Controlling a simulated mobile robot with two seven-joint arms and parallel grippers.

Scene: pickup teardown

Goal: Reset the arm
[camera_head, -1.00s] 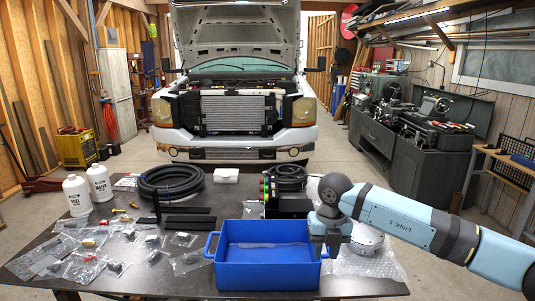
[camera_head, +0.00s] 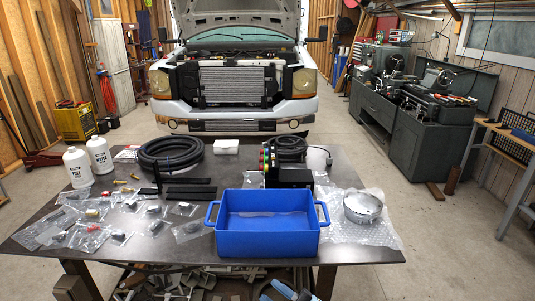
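The arm in the task is my own. My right gripper (camera_head: 284,290) shows only as a small blue and dark part at the bottom edge, below the table's front edge. Its fingers cannot be made out, so I cannot tell whether it is open or shut. My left gripper is out of view. The blue bin (camera_head: 267,241) stands at the table's front, with a clear plastic bag visible inside it.
The dark table (camera_head: 130,262) carries a coiled black hose (camera_head: 171,154), white bottles (camera_head: 77,167), several bagged parts and a silver ring (camera_head: 362,207) on bubble wrap. A pickup (camera_head: 236,80) with its hood up stands behind. The floor right of the table is clear.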

